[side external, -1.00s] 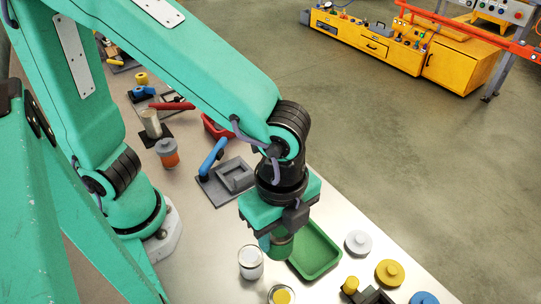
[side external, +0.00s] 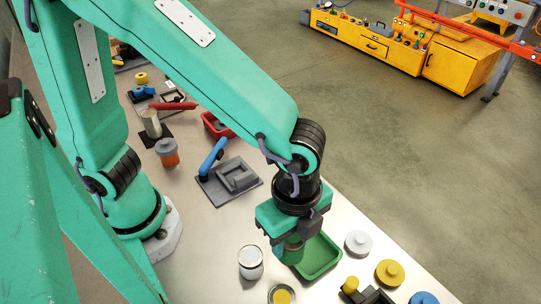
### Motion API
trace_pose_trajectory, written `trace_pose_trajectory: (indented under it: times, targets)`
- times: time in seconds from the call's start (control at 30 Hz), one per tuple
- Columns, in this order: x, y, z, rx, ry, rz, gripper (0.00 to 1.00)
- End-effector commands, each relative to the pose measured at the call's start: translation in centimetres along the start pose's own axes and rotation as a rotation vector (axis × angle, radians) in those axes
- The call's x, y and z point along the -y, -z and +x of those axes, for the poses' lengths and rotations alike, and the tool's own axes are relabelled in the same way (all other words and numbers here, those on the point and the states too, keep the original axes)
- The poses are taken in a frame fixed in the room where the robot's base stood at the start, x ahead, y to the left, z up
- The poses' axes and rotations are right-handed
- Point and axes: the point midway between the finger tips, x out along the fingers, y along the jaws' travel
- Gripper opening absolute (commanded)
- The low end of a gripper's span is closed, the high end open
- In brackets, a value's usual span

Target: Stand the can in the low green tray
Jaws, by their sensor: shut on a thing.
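My gripper (side external: 291,244) points down at the left part of the low green tray (side external: 325,262). It is shut on a green can (side external: 292,256), which is upright and partly hidden by the jaws. The can overlaps the tray's left side in the picture. I cannot tell whether its base touches the tray floor. The right part of the tray is bare.
A white can (side external: 251,262) stands just left of the tray, and a can with a yellow top (side external: 281,295) is in front. White (side external: 358,242) and yellow (side external: 389,272) knobbed discs lie to the right. A grey fixture (side external: 232,178) and a red tray (side external: 216,126) are farther back.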

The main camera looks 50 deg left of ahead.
Motion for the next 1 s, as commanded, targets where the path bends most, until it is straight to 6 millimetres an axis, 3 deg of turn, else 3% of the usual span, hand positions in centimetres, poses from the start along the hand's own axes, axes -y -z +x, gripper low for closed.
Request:
trace_pose_trajectory:
  times: [0.2,0.43,0.77,1.0]
  targets:
    - [3.5,-1.2,2.2,0.002,-0.002,-0.005,0.17]
    - [6.1,-1.9,3.8,0.0,0.0,-0.003,0.17]
    - [6.6,-2.1,4.3,-0.001,0.001,0.001,0.17]
    - [6.5,-2.1,6.5,0.001,-0.002,0.001,0.17]
